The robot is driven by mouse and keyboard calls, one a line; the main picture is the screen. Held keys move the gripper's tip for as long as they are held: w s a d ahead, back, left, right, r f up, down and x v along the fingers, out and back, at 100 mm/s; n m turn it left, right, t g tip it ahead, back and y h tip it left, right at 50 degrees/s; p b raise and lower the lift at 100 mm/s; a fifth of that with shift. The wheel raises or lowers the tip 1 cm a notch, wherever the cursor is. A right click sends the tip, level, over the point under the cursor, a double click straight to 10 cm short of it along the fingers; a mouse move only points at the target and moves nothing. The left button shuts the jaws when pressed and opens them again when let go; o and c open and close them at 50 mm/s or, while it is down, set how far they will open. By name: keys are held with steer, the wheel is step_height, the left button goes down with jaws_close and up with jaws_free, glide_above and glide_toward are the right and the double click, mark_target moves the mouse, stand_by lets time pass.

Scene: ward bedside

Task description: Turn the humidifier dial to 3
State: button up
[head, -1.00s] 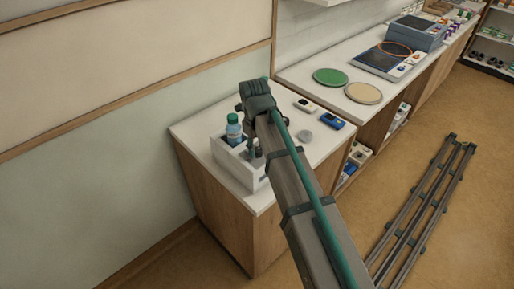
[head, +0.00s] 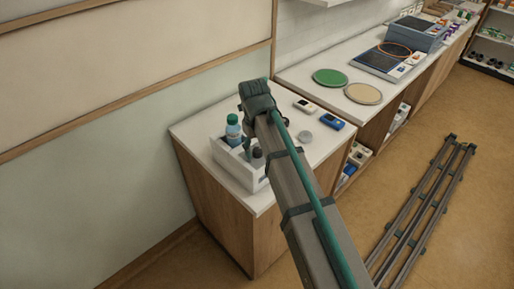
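I cannot make out a humidifier or a numbered dial; the arm covers part of the bedside cabinet top. A small round grey object (head: 305,137) lies right of the arm, too small to tell what it is. My arm reaches from the lower right over the cabinet (head: 188,131), its wrist bent down above it. My gripper (head: 247,153) seems to point down at the white open box, mostly hidden by the arm. Its fingertips are too small and dark to show whether it is open, or touching anything.
The white box (head: 232,171) holds a blue bottle (head: 233,130) with a teal cap and a dark item (head: 258,153). A blue device (head: 332,122) and a white device (head: 306,105) lie right of the arm. The wall stands close on the left.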

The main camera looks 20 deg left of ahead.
mark_target(256, 150)
step_height(256, 150, up, 12)
steer(key=shift+s+a, duration=0.2)
stand_by(0.6)
steer(key=shift+w, duration=0.1)
stand_by(0.3)
